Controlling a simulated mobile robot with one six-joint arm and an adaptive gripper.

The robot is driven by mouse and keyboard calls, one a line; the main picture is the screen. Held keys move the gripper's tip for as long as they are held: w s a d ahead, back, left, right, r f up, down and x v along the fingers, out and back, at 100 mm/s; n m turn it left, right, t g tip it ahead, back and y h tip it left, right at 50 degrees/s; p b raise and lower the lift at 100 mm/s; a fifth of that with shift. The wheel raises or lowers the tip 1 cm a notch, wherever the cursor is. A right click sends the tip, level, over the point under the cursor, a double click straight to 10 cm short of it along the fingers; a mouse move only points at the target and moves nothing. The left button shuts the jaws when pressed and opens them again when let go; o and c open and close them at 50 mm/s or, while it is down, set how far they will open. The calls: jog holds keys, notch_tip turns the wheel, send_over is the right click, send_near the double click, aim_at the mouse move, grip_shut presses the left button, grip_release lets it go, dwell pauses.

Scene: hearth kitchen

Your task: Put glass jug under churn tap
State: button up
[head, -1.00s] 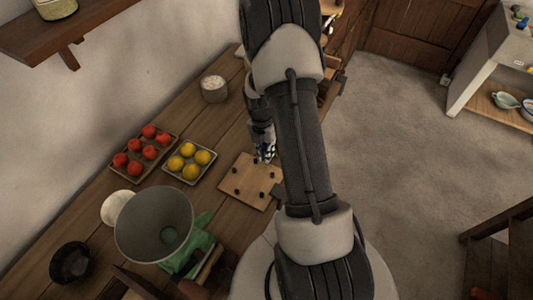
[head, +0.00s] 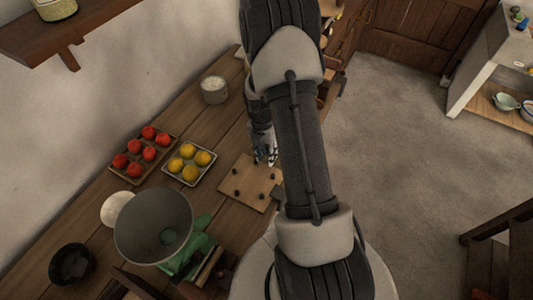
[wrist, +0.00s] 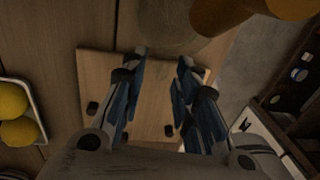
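My gripper (wrist: 160,66) is open in the wrist view, its two blue-padded fingers apart with nothing between them. It hangs over a square wooden board (wrist: 150,90) with small dark studs. In the head view my gripper (head: 267,158) is at the far edge of that board (head: 250,190), partly hidden by my arm. A pale, see-through-looking rounded shape (wrist: 175,25) sits just beyond the fingertips in the wrist view; it may be the glass jug, but I cannot tell. A brown rounded thing (wrist: 225,12) is beside it, cut off by the frame. I cannot make out the churn tap.
A tray of red fruit (head: 121,172) and a tray of yellow fruit (head: 206,174) lie left of the board. A large grey pan (head: 140,225) on a green base and a dark bowl (head: 70,264) are nearer. A pale pot (head: 214,92) stands further back.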

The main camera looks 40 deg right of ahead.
jog(key=w+a+r+m+t+p, duration=0.1)
jog(key=a+r+m+p, duration=0.1)
jog(key=r, duration=0.9)
jog(key=a+r+m+p, duration=0.2)
jog(key=a+r, duration=0.1)
jog(key=r, duration=0.7)
jog(key=s+a+r+m+t, duration=0.2)
jog(key=s+a+r+m, duration=0.3)
jog(key=a+r+m, duration=0.15)
jog(key=s+a+r+m+t, duration=0.1)
jog(key=s+a+r+m, duration=0.4)
jog(key=r, duration=0.3)
jog(key=s+a+r+m+t, duration=0.1)
jog(key=s+a+m, duration=0.3)
jog(key=s+m, duration=0.3)
jog(key=shift+s+a+r+t, duration=0.3)
jog(key=shift+s+r+t, duration=0.1)
jog(key=shift+s, duration=0.15)
